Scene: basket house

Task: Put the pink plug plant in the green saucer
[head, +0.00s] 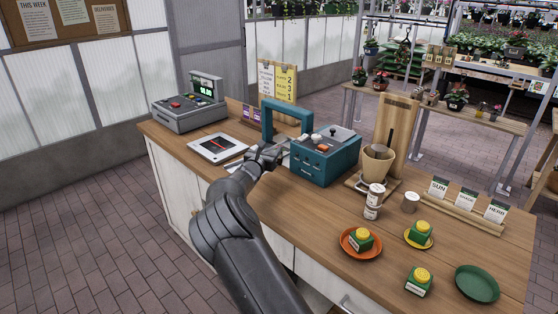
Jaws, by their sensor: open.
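The green saucer (477,283) is empty at the right front of the wooden counter. No pink plant can be made out. Three small green items with yellow tops show: one (361,240) on an orange saucer (347,250), one (420,232) on a yellow saucer (408,239), and one (418,282) on the bare counter left of the green saucer. My gripper (271,153) is open over the counter's left half, beside the teal machine and far from the saucers. Its fingers are small in view, and I see nothing held.
The teal machine (325,160) with a raised handle stands mid-counter. A wooden stand (395,135) with a cone and white-labelled jars (373,199) are right of it. A card rack (464,215) lines the back right. A register (187,113) and flat scale (217,147) are left.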

